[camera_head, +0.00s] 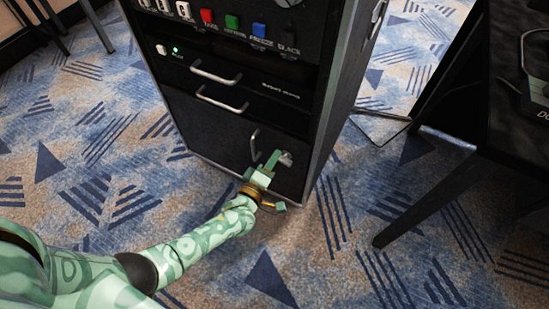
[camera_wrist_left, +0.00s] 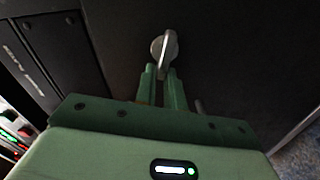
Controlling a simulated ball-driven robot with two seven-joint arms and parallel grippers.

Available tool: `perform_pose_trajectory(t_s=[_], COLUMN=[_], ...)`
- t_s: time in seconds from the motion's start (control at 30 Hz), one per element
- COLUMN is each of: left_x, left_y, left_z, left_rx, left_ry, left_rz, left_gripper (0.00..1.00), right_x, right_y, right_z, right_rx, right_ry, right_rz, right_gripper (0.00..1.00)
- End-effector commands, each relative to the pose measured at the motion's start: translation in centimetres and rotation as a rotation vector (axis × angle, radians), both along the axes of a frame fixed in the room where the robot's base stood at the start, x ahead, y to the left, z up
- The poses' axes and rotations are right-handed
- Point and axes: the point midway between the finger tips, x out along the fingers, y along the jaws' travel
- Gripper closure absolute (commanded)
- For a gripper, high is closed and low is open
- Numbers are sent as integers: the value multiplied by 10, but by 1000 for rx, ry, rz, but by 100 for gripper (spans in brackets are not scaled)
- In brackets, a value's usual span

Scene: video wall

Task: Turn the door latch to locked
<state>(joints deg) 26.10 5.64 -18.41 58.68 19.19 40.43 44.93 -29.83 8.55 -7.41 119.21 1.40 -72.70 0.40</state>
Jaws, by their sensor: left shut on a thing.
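The door latch (camera_wrist_left: 168,46) is a small silver knob with a raised lever on the dark lower door of the black rack cabinet. In the head view the latch (camera_head: 286,158) shows partly behind my gripper, at the lower right of the door. My left gripper (camera_head: 272,160) reaches it from below. In the left wrist view the green fingers (camera_wrist_left: 164,78) are shut on the lower end of the lever, which stands nearly upright with a slight tilt. My right gripper is not in view.
A dark desk (camera_head: 465,130) stands to the right. Patterned carpet (camera_head: 90,150) is open at the left and front.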

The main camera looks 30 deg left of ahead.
Motion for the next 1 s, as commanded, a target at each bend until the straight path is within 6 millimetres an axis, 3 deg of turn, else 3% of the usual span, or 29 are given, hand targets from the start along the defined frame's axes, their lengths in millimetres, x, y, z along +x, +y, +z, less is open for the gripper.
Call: perform_pose_trajectory(t_s=[0.4, 1.0], left_x=[-1, -1], left_y=[1, 1], left_z=[-8, -9], left_rx=[-230, -283], left_ry=[13, 15], left_rz=[0, 1], left_gripper=[100, 100], right_x=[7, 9], right_y=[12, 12], right_z=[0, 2], right_rx=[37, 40], right_ry=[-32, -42], right_rz=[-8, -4], right_gripper=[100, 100])
